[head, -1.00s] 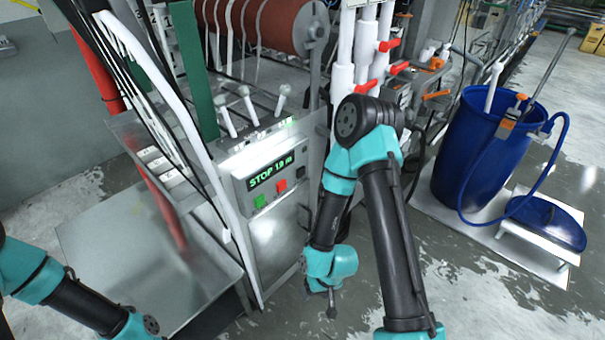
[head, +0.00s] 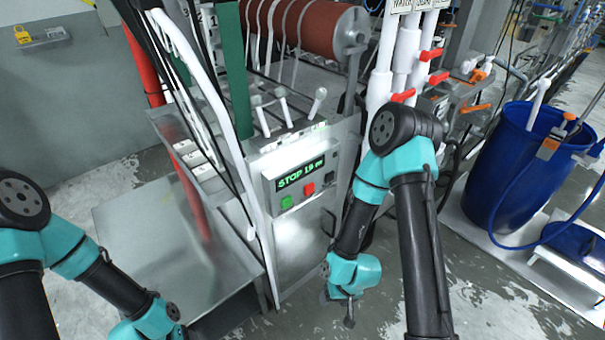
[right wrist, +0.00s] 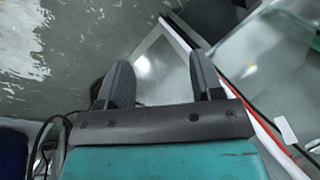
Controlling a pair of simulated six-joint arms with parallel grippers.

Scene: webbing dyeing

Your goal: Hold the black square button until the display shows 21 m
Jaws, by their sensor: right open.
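The control box (head: 300,180) is on the machine's front panel in the head view. Its green display (head: 300,173) reads STOP and what looks like 1.9 m; the decimal point is hard to make out. A small black square button (head: 329,177) is on the box's right side, right of the red button (head: 308,189) and the green button (head: 286,202). My right gripper (head: 337,308) is low in front of the panel, below and apart from the buttons. It is open and empty, as the right wrist view (right wrist: 160,65) also shows. My left gripper is out of view.
Levers (head: 290,110) stand above the box, and a white pipe (head: 240,165) runs down left of it. A metal platform (head: 150,230) is at lower left. A blue barrel (head: 515,160) with a hose stands at right. The wet floor between is free.

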